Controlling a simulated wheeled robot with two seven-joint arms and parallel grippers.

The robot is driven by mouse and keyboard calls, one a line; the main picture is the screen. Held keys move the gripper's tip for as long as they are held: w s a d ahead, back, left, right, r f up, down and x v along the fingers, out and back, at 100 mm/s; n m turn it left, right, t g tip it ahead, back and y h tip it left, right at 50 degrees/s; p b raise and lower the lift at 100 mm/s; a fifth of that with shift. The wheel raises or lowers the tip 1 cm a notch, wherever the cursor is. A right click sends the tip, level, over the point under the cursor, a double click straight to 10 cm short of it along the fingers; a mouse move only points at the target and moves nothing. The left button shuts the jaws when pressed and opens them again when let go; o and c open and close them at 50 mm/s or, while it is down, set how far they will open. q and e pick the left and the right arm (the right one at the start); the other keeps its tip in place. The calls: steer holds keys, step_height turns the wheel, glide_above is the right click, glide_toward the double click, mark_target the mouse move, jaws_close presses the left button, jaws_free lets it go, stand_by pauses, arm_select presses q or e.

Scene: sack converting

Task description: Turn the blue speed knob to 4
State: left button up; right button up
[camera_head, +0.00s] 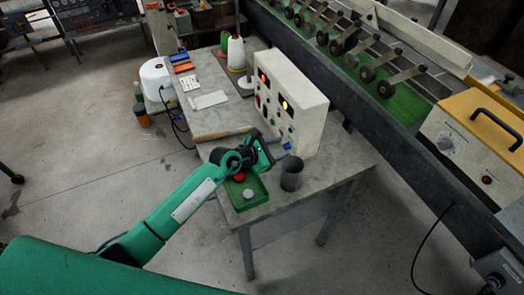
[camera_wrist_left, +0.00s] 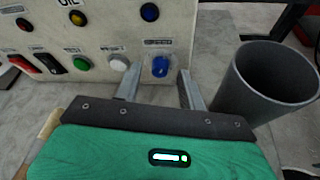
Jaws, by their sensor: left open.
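The blue speed knob (camera_wrist_left: 160,67) sits low on the right of the pale control panel's face, under a small label too blurred to read. It also shows in the head view (camera_head: 287,146) near the panel's lower edge. My left gripper (camera_head: 267,148) is in front of the panel, and its open fingers (camera_wrist_left: 158,88) point at the panel with the knob in line with the gap between them. I cannot tell whether a finger touches the knob. The knob's setting is not readable. My right gripper is in neither view.
The control panel (camera_head: 299,88) stands on a grey bench (camera_head: 335,165). A dark grey cup (camera_head: 291,174) stands close to the right of the knob, also large in the wrist view (camera_wrist_left: 265,82). White and green buttons sit left of the knob.

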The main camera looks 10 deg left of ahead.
arm_select(q)
steer(key=b+v, duration=0.1)
steer(key=v, duration=1.2)
steer(key=shift+b, duration=0.4)
steer(key=shift+w, duration=0.1)
